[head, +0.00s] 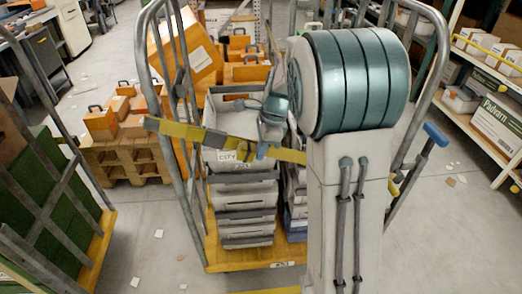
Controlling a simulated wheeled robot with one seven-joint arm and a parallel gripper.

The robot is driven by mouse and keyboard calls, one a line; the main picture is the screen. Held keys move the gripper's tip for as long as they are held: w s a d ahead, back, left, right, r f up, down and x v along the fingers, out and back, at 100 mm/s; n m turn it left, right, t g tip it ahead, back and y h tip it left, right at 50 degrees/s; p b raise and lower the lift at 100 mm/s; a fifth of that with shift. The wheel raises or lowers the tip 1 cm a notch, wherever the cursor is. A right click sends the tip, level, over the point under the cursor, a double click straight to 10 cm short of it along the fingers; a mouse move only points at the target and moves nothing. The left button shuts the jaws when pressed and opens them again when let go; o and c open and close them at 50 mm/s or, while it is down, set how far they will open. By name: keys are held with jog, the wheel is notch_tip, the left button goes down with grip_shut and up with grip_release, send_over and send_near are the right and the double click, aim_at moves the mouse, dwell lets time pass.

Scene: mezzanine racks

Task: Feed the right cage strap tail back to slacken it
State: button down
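The right cage (165,75) is a grey tubular roll cage on a yellow base (225,258), holding stacked grey totes (245,190). A yellow strap (190,132) runs across its front, sloping down to the right, and passes behind my arm. A small yellow piece (394,187) shows at the cage's right side; I cannot tell whether it is the strap's tail. My gripper (262,150) is small in view, close to the strap in front of the upper totes. I cannot tell whether it touches the strap or what its fingers hold. My arm hides the cage's right part.
Another cage (60,190) with green panels stands at the left. Orange cases sit on a wooden pallet (130,165) behind. A shelf rack with boxes (497,120) stands at the right. A blue-handled bar (435,134) juts out right of my arm. Floor between the cages is mostly clear.

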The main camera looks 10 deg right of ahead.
jog(key=shift+w+a+r, duration=0.15)
jog(key=shift+a+r, duration=0.1)
jog(key=shift+a, duration=0.05)
jog(key=d, duration=0.1)
jog(key=d+f, duration=0.1)
jog(key=d+f+b, duration=0.1)
jog(key=d, duration=0.1)
jog(key=shift+s, duration=0.35)
jog(key=v, duration=1)
jog(key=shift+s+d, duration=0.1)
jog(key=shift+s, duration=0.05)
